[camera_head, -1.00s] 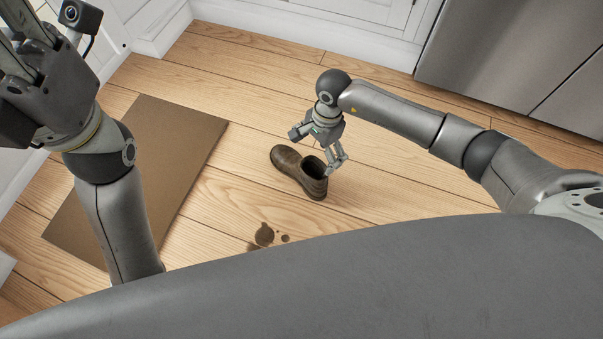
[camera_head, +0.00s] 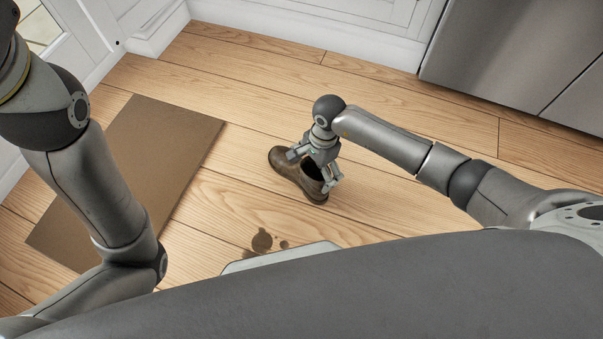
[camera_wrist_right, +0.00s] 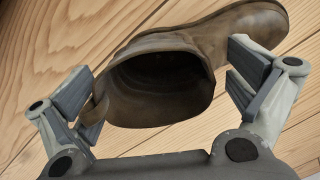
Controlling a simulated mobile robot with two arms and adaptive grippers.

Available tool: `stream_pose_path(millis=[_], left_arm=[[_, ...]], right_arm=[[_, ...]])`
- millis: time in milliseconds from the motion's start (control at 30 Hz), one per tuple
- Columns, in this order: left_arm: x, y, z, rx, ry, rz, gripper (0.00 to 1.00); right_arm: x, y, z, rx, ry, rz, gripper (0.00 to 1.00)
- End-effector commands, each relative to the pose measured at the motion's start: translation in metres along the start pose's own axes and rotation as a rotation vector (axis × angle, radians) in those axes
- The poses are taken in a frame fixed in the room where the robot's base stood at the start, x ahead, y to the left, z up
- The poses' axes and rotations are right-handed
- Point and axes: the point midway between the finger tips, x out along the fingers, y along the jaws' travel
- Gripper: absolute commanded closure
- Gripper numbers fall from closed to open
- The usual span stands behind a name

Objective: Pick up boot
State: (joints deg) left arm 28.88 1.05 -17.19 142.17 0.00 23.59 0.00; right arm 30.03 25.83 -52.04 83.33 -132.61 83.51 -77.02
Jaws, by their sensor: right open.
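The brown boot (camera_head: 290,168) stands upright on the wooden floor in the head view, its toe pointing to the upper left. My right gripper (camera_head: 311,170) is over the boot's shaft. In the right wrist view the boot (camera_wrist_right: 160,85) shows its dark round opening. There the right gripper (camera_wrist_right: 165,88) is open, with one finger on each side of the shaft. The left finger is at or very near the pull tab on the rim; I cannot tell whether it touches. My left arm is at the left of the head view, with its gripper out of the frame.
A brown mat (camera_head: 130,175) lies on the floor to the left. Dark wet stains (camera_head: 262,241) mark the floor below the boot. White cabinets (camera_head: 330,28) and a steel appliance front (camera_head: 510,60) stand at the back. The floor around the boot is clear.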

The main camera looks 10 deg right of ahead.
Motion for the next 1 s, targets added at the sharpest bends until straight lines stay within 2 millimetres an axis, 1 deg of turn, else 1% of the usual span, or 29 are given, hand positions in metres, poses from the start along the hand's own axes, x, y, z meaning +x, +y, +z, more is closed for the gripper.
stream_pose_path(millis=[200,700,1000], left_arm=[[0.0009,0.0000,-0.0001,0.000,0.001,0.000,0.60],[0.0008,0.0002,-0.0003,0.000,0.001,0.000,0.60],[0.0021,0.0000,-0.0003,-0.001,0.003,0.000,0.60]], right_arm=[[-0.0003,-0.0002,0.0000,0.000,0.000,-0.001,0.00],[-0.0005,-0.0009,-0.0001,0.000,0.000,-0.003,0.64],[-0.0028,-0.0021,0.0002,-0.001,0.001,-0.007,0.64]])
